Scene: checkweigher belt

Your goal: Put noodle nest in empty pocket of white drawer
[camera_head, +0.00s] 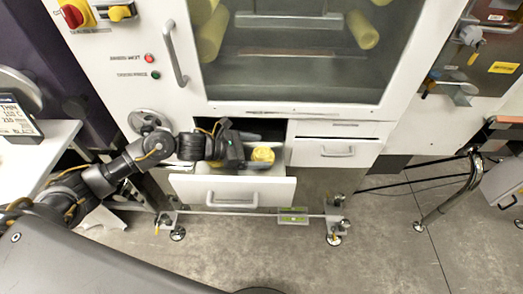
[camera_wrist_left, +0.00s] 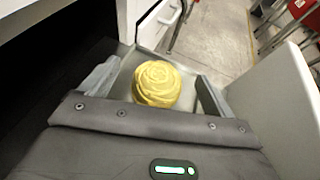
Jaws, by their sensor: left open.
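The white drawer (camera_head: 232,193) stands pulled out below the glazed cabinet. A yellow noodle nest (camera_head: 263,155) is at its right part, just beyond my left gripper (camera_head: 246,158). In the left wrist view a coiled yellow nest (camera_wrist_left: 157,84) shows between the spread fingers of my left gripper (camera_wrist_left: 158,76), over a grey surface. I cannot tell whether the fingers touch it. Another bit of yellow (camera_head: 215,163) shows under the gripper, mostly hidden. The arm and gripper cover much of the drawer's inside, so its pockets cannot be made out. My right gripper is not in view.
A shut white drawer (camera_head: 335,153) adjoins on the right. The cabinet door (camera_head: 290,50) with its handle (camera_head: 174,53) is above the open drawer. A handwheel (camera_head: 149,121) is near my left arm. A stand with a display (camera_head: 17,118) is at far left.

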